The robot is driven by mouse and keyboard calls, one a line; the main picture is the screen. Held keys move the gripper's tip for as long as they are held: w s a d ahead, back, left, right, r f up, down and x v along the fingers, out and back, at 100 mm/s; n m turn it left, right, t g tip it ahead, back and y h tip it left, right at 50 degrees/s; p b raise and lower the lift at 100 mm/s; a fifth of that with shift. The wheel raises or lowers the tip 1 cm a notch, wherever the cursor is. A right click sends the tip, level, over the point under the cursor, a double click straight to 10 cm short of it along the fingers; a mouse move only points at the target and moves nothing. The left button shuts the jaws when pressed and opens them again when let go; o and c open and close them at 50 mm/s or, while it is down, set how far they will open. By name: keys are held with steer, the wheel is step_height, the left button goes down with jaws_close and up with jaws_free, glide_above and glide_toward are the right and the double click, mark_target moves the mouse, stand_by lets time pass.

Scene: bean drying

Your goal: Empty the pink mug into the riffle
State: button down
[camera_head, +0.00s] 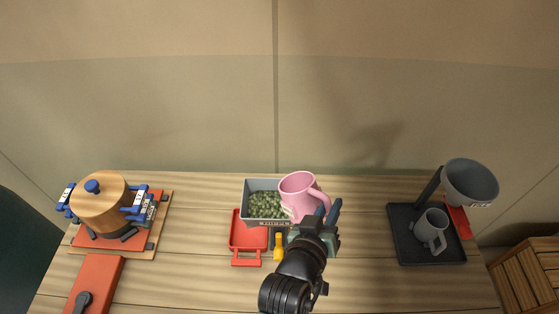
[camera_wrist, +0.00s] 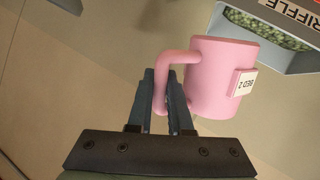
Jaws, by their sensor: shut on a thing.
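The pink mug (camera_head: 299,186) is up over the right part of the riffle, with its mouth up and perhaps slightly tilted. It also shows in the wrist view (camera_wrist: 212,75) with a "BED 2" label. My gripper (camera_head: 324,217) is shut on the mug's handle; its fingers cross the handle in the wrist view (camera_wrist: 165,88). The riffle (camera_head: 258,183) is a grey open box with green beans in it; its label and wall show at the upper right of the wrist view (camera_wrist: 280,63). The mug hides the riffle's right part. I cannot see what the mug holds.
A red tray (camera_head: 235,254) and a yellow-handled item (camera_head: 278,247) lie in front of the riffle. A wooden drum (camera_head: 104,209) with blue clamps stands left. A grey mug (camera_head: 428,231) stands on a black base (camera_head: 440,258) below a grey funnel (camera_head: 470,184) at right. Table space between is clear.

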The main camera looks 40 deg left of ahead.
steer(key=f+m+b, duration=0.1)
steer(key=f+b, duration=0.1)
steer(key=shift+t+y+b, duration=0.3)
steer(key=shift+b, duration=0.05)
steer(key=shift+d+f+m+y+b, duration=0.1)
steer(key=shift+f+m+y+b, duration=0.25)
steer(key=shift+b, duration=0.5)
steer(key=shift+r+m, duration=0.1)
steer(key=shift+m, duration=0.15)
steer(key=f+b, duration=0.1)
steer(key=b, duration=0.2)
steer(key=shift+f+m+t, duration=0.3)
steer(key=shift+f+t, duration=0.1)
steer(key=shift+a+f+m+y+b, duration=0.35)
steer(key=shift+f+m+b, duration=0.15)
steer(key=shift+b, duration=0.55)
steer(key=shift+r+t, duration=0.15)
steer(key=shift+t, duration=0.15)
steer(key=shift+d+r, duration=0.1)
